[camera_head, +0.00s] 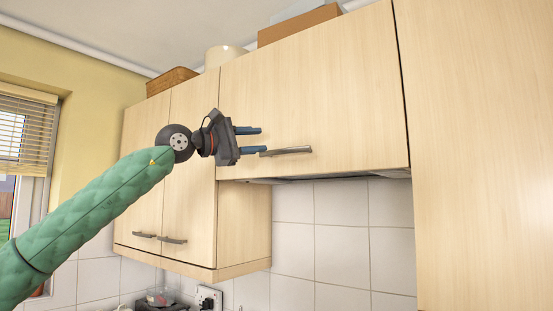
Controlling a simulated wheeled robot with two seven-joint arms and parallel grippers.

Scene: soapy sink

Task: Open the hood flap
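The hood flap (330,80) is a wide, light-wood cabinet front, and it is closed. Its grey bar handle (287,151) sits low on the front, left of the middle. My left gripper (261,140) is in front of the flap's left part, pointing right. Its two blue fingers are spread apart with nothing seen between them. The lower fingertip is close to the handle's left end; I cannot tell whether they touch. My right gripper is not in view.
A tall wooden cabinet (480,150) stands at the right. A two-door wall cabinet (190,190) hangs at the left. A basket (172,80), a cream container (224,55) and a brown box (298,25) rest on top. White tiles (340,235) lie below the flap.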

